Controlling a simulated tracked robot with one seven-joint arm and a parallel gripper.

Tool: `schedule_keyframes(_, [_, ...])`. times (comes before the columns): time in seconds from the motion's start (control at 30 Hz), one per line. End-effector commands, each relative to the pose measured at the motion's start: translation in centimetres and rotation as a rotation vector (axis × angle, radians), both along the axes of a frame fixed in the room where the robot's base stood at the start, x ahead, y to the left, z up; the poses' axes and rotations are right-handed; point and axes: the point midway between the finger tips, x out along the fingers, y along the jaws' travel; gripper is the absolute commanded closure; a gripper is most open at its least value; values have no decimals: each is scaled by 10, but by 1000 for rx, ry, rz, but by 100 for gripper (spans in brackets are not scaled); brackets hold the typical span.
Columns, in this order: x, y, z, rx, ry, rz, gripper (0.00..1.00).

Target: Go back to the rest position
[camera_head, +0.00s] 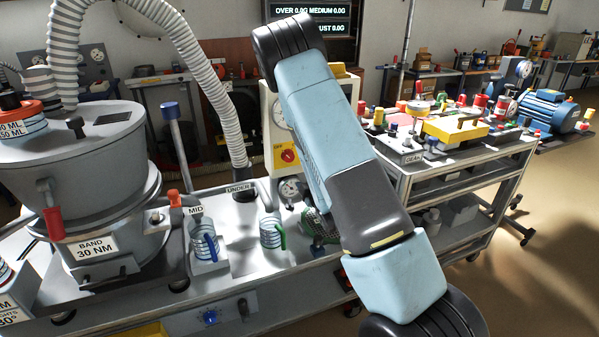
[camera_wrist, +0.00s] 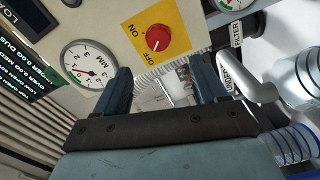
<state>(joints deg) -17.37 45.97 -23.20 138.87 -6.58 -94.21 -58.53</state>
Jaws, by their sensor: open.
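My gripper (camera_wrist: 163,92) shows in the wrist view with its two dark blue fingers apart and nothing between them. Beyond the fingers is a cream control panel with a red knob (camera_wrist: 152,39) on a yellow ON/OFF plate (camera_wrist: 137,28). The fingers appear apart from the knob, which lies past and between them in the picture. In the head view my pale blue arm crosses the middle and hides part of the panel (camera_head: 268,105). My gripper itself is hidden there. The red knob also shows in the head view (camera_head: 289,156), left of my arm.
A grey drum machine (camera_head: 75,165) with a ribbed hose stands at left. Measuring cups labelled MID (camera_head: 204,243) and another cup (camera_head: 271,232) stand on the bench. A round gauge (camera_wrist: 88,65) is left of the fingers.

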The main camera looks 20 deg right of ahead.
Motion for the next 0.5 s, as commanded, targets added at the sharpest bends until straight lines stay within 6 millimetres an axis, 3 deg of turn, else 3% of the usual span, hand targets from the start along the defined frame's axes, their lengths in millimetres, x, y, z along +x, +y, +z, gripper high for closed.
schedule_keyframes(0.2, [-14,-2,0,0,0,0,29])
schedule_keyframes(0.5, [-14,-2,0,0,0,0,29])
